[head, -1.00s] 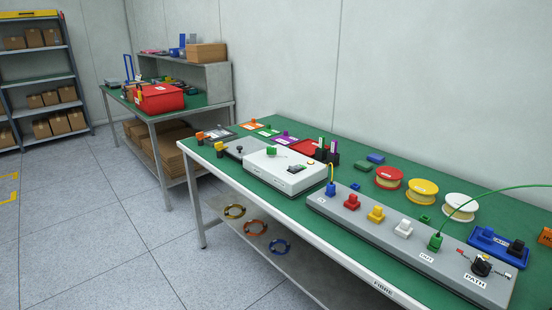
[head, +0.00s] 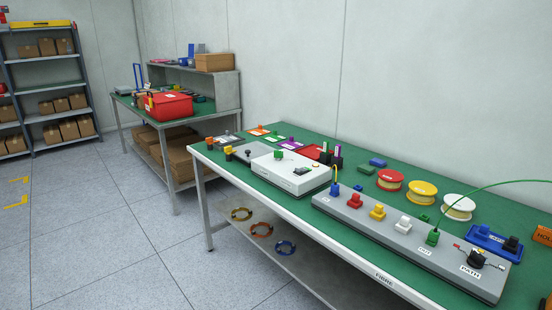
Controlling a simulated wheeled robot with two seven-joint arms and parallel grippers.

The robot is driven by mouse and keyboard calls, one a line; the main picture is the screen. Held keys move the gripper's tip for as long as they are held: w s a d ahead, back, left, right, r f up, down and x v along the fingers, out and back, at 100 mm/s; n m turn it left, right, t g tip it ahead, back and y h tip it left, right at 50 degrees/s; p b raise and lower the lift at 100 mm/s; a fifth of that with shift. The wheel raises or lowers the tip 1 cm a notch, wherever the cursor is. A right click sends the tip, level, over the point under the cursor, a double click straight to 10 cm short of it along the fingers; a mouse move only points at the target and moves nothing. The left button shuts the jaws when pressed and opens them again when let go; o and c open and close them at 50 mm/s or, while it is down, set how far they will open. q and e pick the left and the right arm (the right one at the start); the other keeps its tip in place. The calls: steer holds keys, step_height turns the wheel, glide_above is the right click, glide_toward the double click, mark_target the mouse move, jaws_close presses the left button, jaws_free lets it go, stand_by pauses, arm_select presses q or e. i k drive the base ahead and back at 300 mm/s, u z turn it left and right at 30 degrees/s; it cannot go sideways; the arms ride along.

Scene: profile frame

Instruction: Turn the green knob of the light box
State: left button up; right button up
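A white box (head: 294,174) stands on the green-topped bench, left of the long grey panel. A small green knob (head: 278,154) sits on its top, towards the left. A dark detail shows on the box's top right of the knob, too small to read. I take this box to be the light box, though no label on it is readable. Neither of my grippers is in view, and nothing touches the box or knob.
The long grey panel (head: 375,229) holds coloured plugs, with a green cable rising from its green plug (head: 433,237). Several spools, including a yellow one (head: 421,193), stand behind it. Left, a second bench carries a red case (head: 168,106). The floor (head: 95,235) at left is clear.

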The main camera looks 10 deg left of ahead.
mark_target(278, 155)
steer(key=u, duration=1.55)
steer(key=i, duration=1.6)
steer(key=z, duration=0.15)
